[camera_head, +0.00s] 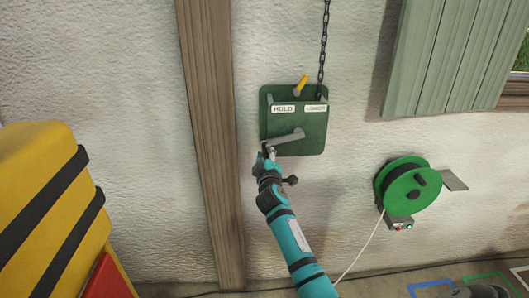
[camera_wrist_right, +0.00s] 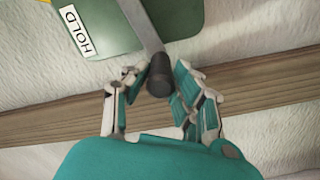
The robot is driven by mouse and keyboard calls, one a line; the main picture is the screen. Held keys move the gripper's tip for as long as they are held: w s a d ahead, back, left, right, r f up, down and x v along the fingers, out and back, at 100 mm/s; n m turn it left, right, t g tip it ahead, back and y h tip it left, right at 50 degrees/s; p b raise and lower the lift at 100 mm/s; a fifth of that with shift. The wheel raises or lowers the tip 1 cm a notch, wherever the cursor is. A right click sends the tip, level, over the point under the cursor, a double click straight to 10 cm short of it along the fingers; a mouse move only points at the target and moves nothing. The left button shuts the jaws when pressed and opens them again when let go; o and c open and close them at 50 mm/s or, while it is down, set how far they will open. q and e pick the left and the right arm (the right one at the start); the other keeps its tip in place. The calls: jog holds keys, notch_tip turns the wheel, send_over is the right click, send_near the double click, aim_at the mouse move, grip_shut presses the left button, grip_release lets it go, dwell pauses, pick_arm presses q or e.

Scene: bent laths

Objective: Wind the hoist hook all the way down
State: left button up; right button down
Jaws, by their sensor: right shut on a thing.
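The green hoist box (camera_head: 313,135) is fixed to the white wall, with a HOLD label (camera_head: 283,109) and a second label, probably LOWER (camera_head: 315,107). A yellow-tipped lever (camera_head: 302,84) at its top leans to the right. A grey crank (camera_head: 288,138) crosses the lower face, its arm pointing left and slightly down. My right gripper (camera_head: 267,152) is at the crank's outer end. In the right wrist view its fingers (camera_wrist_right: 160,85) are shut around the dark crank grip (camera_wrist_right: 158,72). A chain (camera_head: 323,45) runs up from the box. No hoist hook is recognisable. My left gripper is out of view.
A wooden post (camera_head: 214,150) stands close left of the box. A green cable reel (camera_head: 408,190) with a white cable hangs at right, below a grey-green shutter (camera_head: 440,65). A yellow black-striped object (camera_head: 40,190) fills the left. Coloured floor outlines (camera_head: 432,287) lie at lower right.

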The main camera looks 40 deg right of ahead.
jog(key=s+d+f+n+b, duration=0.2)
jog(key=s+d+f+n, duration=0.3)
jog(key=n, duration=0.9)
jog(key=d+f, duration=0.3)
jog(key=d, duration=0.1)
jog(key=shift+s+d+f, duration=0.25)
jog(key=shift+s, duration=0.05)
jog(key=shift+r, duration=0.1)
jog(key=c, duration=1.3)
grip_release()
jog(key=shift+c, duration=0.2)
jog(key=shift+o, duration=1.4)
jog(key=shift+w+f, duration=0.1)
jog(key=shift+f, duration=0.15)
jog(key=shift+f, duration=0.1)
